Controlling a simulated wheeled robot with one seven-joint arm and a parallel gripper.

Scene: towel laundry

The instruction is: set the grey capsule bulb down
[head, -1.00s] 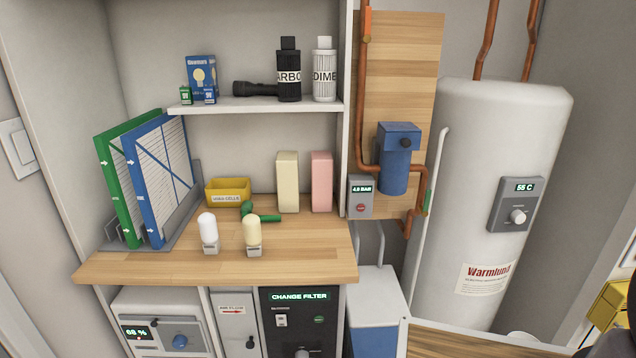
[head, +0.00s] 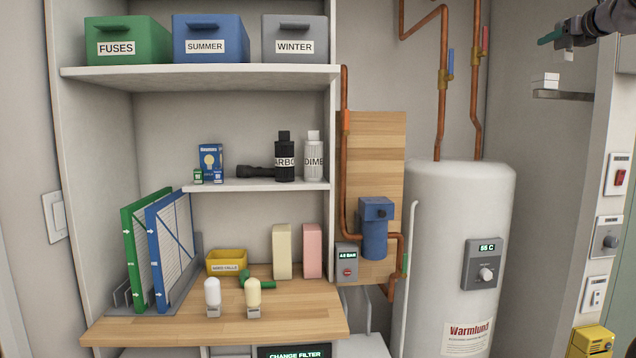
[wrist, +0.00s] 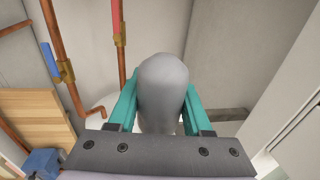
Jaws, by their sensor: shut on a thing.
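The grey capsule bulb (wrist: 163,85) is held between the two teal fingers of my gripper (wrist: 161,103) in the wrist view, its rounded end toward the far side. In the head view my gripper (head: 556,40) is at the upper right, raised in the air. A small pale part shows just below it; I cannot tell whether this is the bulb. A white capsule bulb (head: 212,292) and a cream one (head: 253,293) stand upright in small grey bases on the wooden counter.
A small wall shelf (head: 580,95) with a white box (head: 551,80) is below my gripper. The wooden counter (head: 165,326) has bare room at its front. A yellow bin (head: 227,268), filter folders and two upright blocks stand behind. A white tank (head: 440,230) stands right of centre.

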